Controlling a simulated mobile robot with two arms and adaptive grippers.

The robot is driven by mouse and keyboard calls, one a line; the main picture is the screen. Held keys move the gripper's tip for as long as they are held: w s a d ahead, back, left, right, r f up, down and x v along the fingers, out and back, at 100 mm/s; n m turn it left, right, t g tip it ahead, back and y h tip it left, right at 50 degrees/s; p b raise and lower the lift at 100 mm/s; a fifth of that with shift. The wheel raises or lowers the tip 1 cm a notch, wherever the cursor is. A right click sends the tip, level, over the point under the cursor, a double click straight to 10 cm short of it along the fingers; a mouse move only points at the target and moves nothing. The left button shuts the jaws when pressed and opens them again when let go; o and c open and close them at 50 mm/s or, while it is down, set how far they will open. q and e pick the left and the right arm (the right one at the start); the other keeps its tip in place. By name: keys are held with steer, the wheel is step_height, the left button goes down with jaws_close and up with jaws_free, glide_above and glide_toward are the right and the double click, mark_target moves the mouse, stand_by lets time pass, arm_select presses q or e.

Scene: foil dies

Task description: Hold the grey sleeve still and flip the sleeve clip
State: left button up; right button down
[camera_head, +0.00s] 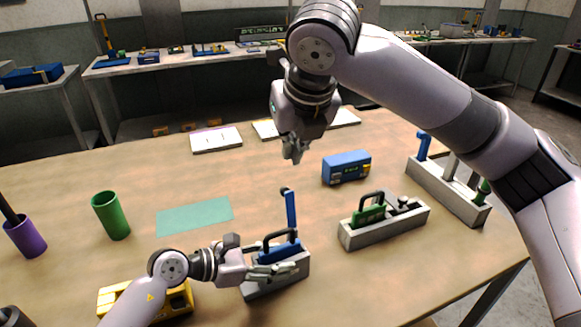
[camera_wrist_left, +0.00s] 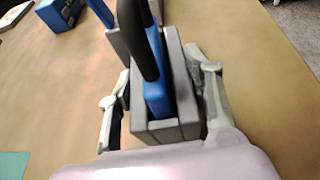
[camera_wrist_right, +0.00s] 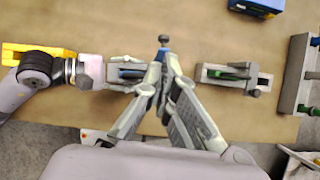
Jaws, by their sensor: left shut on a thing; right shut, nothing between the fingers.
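The grey sleeve (camera_head: 276,284) stands on the table with a blue die (camera_head: 280,252) and its black handle inside. My left gripper (camera_head: 272,260) is shut on the sleeve; in the left wrist view its fingers lie along both sides of the sleeve (camera_wrist_left: 170,132). A blue lever (camera_head: 291,212) with a dark knob, which looks like the sleeve clip, stands upright at the sleeve's far end. My right gripper (camera_head: 293,150) is shut and empty, in the air above and beyond the lever. In the right wrist view the knob (camera_wrist_right: 163,39) shows just past the fingertips; contact cannot be told.
Another grey sleeve (camera_head: 385,233) with a green die stands to the right. A blue box (camera_head: 347,167) and a grey rack (camera_head: 440,190) lie farther right. A green cup (camera_head: 111,216), purple cup (camera_head: 26,236) and teal mat (camera_head: 195,215) are at left.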

steer(key=shift+s+r, duration=0.15)
steer(key=shift+r, duration=0.6)
arm_select(q)
steer(key=o, duration=1.5)
steer(key=shift+c, duration=0.2)
